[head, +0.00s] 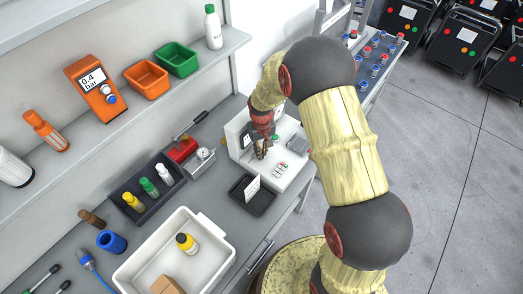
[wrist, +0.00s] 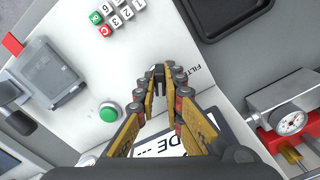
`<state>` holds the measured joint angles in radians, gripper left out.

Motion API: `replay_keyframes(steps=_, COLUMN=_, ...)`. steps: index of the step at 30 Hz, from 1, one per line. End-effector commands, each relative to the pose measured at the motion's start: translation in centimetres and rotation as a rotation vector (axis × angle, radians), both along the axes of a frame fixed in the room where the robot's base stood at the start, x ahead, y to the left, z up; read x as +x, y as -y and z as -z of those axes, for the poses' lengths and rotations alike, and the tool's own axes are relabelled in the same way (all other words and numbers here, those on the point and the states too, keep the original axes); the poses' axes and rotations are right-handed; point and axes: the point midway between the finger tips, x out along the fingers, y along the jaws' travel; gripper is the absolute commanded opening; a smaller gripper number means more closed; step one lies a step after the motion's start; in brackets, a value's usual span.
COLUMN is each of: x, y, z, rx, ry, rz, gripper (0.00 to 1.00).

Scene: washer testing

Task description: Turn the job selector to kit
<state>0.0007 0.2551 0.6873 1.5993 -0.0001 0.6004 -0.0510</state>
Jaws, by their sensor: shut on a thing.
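The white test unit (head: 292,174) stands on the bench, below my arm in the head view. My gripper (head: 261,151) is at its upright panel. In the wrist view my gripper (wrist: 159,76) has its fingertips closed around a small dark piece, the job selector (wrist: 159,90). The fingers hide most of it, so its pointing direction cannot be told. A printed word beginning "FILT" (wrist: 201,70) is right of the fingertips. A display (wrist: 175,147) with partly hidden text lies behind the fingers.
The unit also carries a green button (wrist: 109,112), a keypad (wrist: 115,14) and a grey lidded box (wrist: 50,73). A black tray (head: 247,204) and a red-based gauge fixture (wrist: 290,122) are close by. The white bin (head: 152,246) stands farther off.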

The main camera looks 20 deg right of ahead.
Motion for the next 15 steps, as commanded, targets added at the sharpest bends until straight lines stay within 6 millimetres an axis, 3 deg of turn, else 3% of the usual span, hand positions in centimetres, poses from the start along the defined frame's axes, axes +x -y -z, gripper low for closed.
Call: replay_keyframes(steps=15, x=0.15, y=-0.14, z=-0.10, rx=0.001, ry=0.003, rz=0.402, gripper=0.00)
